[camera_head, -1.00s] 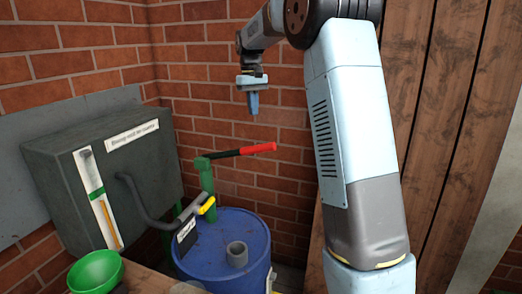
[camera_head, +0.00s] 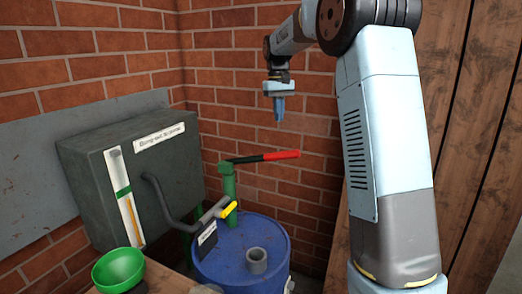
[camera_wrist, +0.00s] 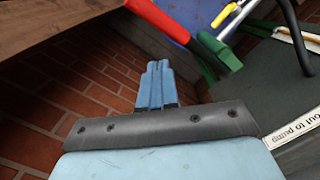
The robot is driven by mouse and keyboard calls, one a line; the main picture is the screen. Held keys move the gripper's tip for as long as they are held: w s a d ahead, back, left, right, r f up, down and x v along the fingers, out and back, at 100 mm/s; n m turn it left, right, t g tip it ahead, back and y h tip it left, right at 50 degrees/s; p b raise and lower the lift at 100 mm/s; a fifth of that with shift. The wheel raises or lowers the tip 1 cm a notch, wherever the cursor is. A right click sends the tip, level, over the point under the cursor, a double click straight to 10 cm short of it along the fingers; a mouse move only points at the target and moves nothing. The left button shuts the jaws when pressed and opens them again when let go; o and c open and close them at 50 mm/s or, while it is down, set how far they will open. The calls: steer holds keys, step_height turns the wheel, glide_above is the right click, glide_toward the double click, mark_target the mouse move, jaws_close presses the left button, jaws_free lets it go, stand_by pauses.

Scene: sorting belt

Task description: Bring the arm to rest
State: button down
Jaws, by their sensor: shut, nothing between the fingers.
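My arm is raised at the right of the head view, bent at the top, with my gripper (camera_head: 280,108) hanging from its end and pointing down. The blue fingers are together and hold nothing. In the wrist view the shut fingers (camera_wrist: 157,85) show against the brick wall, apart from everything around them. The red-handled green pump lever (camera_head: 262,157) stands below my gripper in the head view, and it shows at the top of the wrist view (camera_wrist: 158,20).
A blue drum (camera_head: 222,262) with a grey cap (camera_head: 256,260) stands below. A dark grey box (camera_head: 95,185) with a label is on the left. A green funnel (camera_head: 118,268) sits at the lower left. Brick wall is behind, and wooden boards (camera_head: 465,130) are at the right.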

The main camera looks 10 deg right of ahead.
steer(key=s+r+m+t, duration=0.1)
steer(key=s+r+t, duration=0.3)
steer(key=s, duration=1.6)
steer(key=s+f+t, duration=0.1)
steer(key=s+f, duration=0.2)
steer(key=s, duration=0.7)
steer(key=s+f+m+t, duration=0.1)
steer(key=s+f, duration=0.2)
steer(key=s, duration=0.7)
steer(key=shift+s+d+f+t, duration=0.15)
steer(key=shift+d+f+t, duration=0.15)
steer(key=shift+d, duration=0.15)
